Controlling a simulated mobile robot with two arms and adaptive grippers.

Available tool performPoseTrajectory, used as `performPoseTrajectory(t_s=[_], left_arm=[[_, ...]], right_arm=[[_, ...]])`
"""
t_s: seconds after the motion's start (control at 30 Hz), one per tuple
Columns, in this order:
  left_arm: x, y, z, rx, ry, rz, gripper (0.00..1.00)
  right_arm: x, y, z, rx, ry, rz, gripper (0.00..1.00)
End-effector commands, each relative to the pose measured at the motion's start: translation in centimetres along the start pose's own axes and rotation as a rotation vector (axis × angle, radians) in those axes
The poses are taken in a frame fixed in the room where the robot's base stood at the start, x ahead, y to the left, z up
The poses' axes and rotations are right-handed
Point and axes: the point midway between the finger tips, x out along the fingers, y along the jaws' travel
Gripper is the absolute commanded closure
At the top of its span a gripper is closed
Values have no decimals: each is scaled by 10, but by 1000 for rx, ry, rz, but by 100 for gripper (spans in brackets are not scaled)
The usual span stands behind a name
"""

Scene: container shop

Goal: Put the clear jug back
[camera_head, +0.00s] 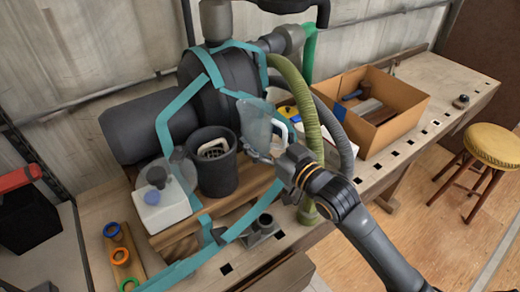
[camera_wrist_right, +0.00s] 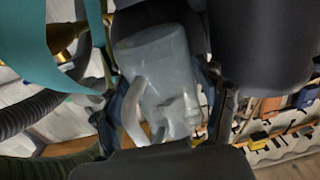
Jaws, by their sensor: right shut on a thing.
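The clear jug (camera_head: 255,122) is a translucent bluish container with a pale handle. My right gripper (camera_head: 277,158) is shut on it, and the arm reaches in from the lower right. The jug is held roughly upright in front of the machine with teal straps, right of the black bin. In the wrist view the jug (camera_wrist_right: 160,70) fills the middle, between the two fingers of the right gripper (camera_wrist_right: 167,115). Its pale handle shows at the left. Whether the jug's base touches anything is hidden by the gripper. My left gripper is not in view.
A black bin (camera_head: 215,178) and a white container with a blue cap (camera_head: 160,207) stand left of the jug. A green ribbed hose (camera_head: 300,100) hangs close on the right. An open cardboard box (camera_head: 400,98) sits farther right on the bench. A yellow stool (camera_head: 494,145) stands beyond.

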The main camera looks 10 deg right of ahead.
Motion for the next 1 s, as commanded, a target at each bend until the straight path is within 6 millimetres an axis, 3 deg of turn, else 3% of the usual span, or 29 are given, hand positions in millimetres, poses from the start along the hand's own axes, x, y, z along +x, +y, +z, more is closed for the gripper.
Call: performPoseTrajectory(t_s=[0.3, 0.5, 0.97, 1.0], left_arm=[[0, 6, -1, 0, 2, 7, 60], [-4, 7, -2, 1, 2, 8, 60], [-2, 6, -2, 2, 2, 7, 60], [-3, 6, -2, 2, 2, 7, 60]], right_arm=[[20, 7, 25, 0, 1, 0, 66], [19, 7, 50, 1, 0, -1, 66], [19, 7, 58, 0, 3, -1, 66], [19, 7, 58, 0, 2, -1, 20]])
